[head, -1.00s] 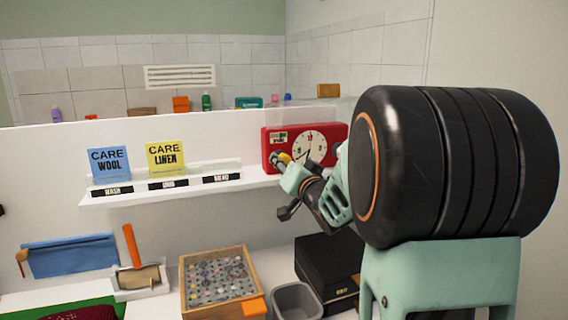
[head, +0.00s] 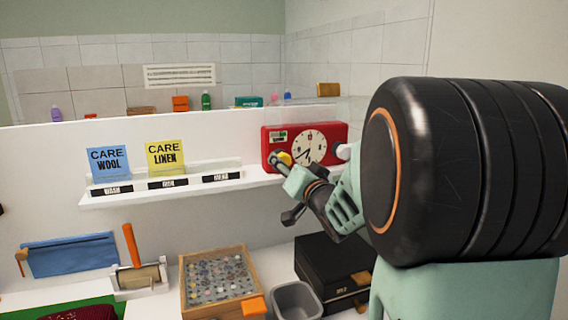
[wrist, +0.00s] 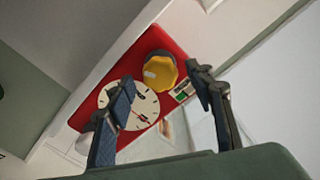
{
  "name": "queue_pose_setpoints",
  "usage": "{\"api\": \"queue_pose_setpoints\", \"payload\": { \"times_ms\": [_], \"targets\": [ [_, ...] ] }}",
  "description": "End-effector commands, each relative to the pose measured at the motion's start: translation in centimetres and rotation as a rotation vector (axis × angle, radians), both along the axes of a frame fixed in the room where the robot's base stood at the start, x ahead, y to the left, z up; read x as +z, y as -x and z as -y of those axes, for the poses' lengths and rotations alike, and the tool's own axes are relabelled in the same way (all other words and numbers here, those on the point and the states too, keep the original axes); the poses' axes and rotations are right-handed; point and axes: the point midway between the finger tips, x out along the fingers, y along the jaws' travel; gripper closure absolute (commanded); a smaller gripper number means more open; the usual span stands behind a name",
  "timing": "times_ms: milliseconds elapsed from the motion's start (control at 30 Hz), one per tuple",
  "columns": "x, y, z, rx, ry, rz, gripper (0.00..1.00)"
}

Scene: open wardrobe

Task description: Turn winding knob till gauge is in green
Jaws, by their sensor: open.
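A red clock box (head: 335,130) stands on the right end of the white shelf. It has a round white dial (head: 318,143) with dark hands and a small gauge (head: 278,136) showing some green at its upper left; the gauge needle is too small to read. The yellow winding knob (head: 286,158) is on its front, partly hidden by my gripper (head: 277,163). In the wrist view, the knob (wrist: 160,72) with a pale mark lies between and beyond my open fingers (wrist: 160,77). The gauge (wrist: 181,94) is partly beside the right finger. I cannot tell if the fingers touch the knob.
Blue (head: 108,163) and yellow (head: 165,158) care cards stand on the shelf (head: 150,195) to the left. Below are a button tray (head: 188,290), a grey bin (head: 297,300) and a black box (head: 325,262). My arm hides the right side.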

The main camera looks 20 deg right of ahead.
Motion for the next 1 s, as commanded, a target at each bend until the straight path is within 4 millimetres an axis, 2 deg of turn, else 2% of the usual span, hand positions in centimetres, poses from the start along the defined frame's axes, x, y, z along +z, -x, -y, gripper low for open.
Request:
{"api": "queue_pose_setpoints", "payload": {
  "times_ms": [133,333,1000],
  "targets": [
    [0.1,2.4,0.0,0.000,0.000,0.002,0.51],
    [0.1,4.4,0.0,0.000,0.001,0.001,0.51],
    [0.0,4.7,-0.2,0.005,0.018,0.002,0.51]
  ]
}}
